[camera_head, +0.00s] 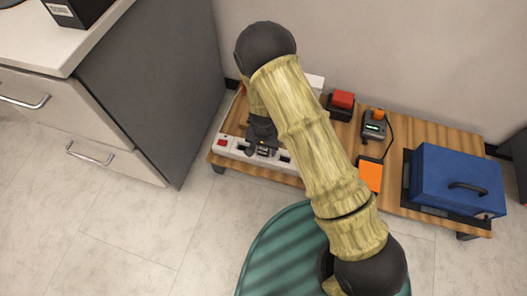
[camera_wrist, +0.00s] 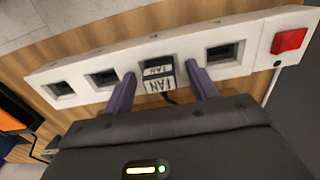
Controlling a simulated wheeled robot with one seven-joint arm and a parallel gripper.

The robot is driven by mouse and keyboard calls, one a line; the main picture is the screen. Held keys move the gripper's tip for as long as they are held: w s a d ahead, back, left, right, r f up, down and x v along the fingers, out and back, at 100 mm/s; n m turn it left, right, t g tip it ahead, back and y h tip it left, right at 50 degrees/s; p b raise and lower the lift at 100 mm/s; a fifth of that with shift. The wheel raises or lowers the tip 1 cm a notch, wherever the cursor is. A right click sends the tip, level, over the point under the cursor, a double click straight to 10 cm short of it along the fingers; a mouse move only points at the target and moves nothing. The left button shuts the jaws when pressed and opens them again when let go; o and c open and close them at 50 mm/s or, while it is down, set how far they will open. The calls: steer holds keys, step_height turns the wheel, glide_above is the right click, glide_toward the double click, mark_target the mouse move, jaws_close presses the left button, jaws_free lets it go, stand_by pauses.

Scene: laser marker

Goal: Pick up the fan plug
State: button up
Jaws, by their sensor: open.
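The fan plug (camera_wrist: 158,78) is black with white labels reading FAN. It sits in a socket of the white power strip (camera_wrist: 98,61), near the strip's middle in the wrist view. My gripper (camera_wrist: 160,84) is open, with one purple finger on each side of the plug and a visible gap on both sides. In the head view my gripper (camera_head: 262,148) is over the power strip (camera_head: 236,147) at the left end of the low wooden table, and my arm hides part of the strip.
The wooden table (camera_head: 440,222) also bears a red-topped black box (camera_head: 341,104), a small device with an orange top (camera_head: 374,125), an orange item (camera_head: 370,175) and a blue case (camera_head: 456,180). The strip has a red switch (camera_wrist: 290,41) and several empty sockets. A drawer cabinet (camera_head: 150,90) stands left.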

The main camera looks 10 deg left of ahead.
steer(key=c, duration=1.1)
steer(key=shift+r, duration=0.1)
step_height(320, 180, up, 10)
steer(key=p, duration=0.6)
steer(key=shift+p, duration=0.45)
steer(key=shift+w+d+p, duration=0.25)
steer(key=shift+w+p, duration=0.05)
steer(key=shift+w, duration=0.75)
steer(key=shift+w+d+p, duration=0.25)
steer(key=shift+w, duration=0.75)
steer(key=shift+w+d+p, duration=0.25)
steer(key=shift+w+p, duration=0.05)
steer(key=shift+w, duration=0.75)
